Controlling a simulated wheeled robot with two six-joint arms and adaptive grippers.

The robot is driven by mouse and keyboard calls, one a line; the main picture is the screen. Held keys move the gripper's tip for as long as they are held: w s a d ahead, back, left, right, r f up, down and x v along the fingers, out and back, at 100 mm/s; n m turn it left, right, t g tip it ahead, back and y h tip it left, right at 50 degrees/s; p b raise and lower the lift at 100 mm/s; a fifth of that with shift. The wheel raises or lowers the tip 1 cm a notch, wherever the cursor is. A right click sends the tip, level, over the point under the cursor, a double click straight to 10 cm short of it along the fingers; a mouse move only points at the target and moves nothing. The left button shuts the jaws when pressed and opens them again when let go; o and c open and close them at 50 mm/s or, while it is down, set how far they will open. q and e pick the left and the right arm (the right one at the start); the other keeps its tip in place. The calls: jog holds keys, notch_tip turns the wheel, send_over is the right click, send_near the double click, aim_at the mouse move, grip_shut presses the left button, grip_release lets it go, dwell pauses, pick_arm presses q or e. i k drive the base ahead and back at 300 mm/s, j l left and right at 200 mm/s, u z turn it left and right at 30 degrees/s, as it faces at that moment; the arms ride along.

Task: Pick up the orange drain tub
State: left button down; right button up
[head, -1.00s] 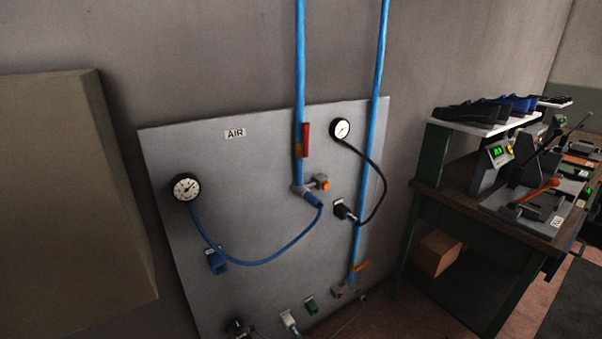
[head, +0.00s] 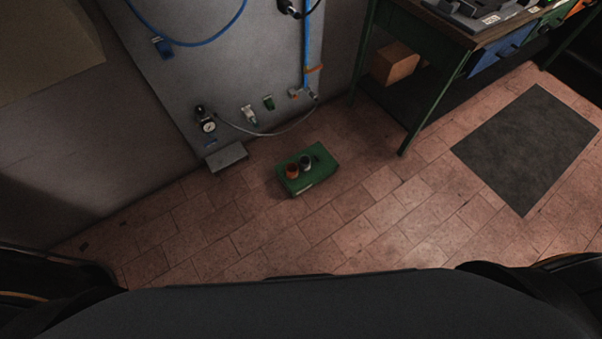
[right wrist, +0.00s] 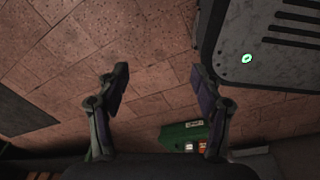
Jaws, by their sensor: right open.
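A small orange-red round container (head: 292,171) stands on a green box (head: 322,173) on the floor in the head view. It may be the orange drain tub, but it is too small to be sure. A grey round container (head: 305,162) stands right beside it. My left gripper is not in view.
A wall panel (head: 262,50) with hoses and a gauge (head: 208,126) stands behind the green box. A grey block (head: 227,157) lies at its foot. A green-legged bench (head: 426,100) with a cardboard box (head: 395,64) is at the right. A dark mat (head: 527,145) lies on otherwise clear tiles.

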aim_at(292, 168)
jog(key=i+j, duration=0.15)
jog(key=j, duration=0.25)
jog(key=i+j+z, duration=0.1)
jog(key=j, duration=0.3)
jog(key=i+j, duration=0.15)
jog(key=j, duration=0.25)
jog(key=i+j+z, duration=0.15)
jog(key=j, duration=0.3)
jog(key=i+j, duration=0.1)
jog(key=j, duration=0.3)
jog(key=i+j+z, duration=0.1)
jog(key=j, duration=0.35)
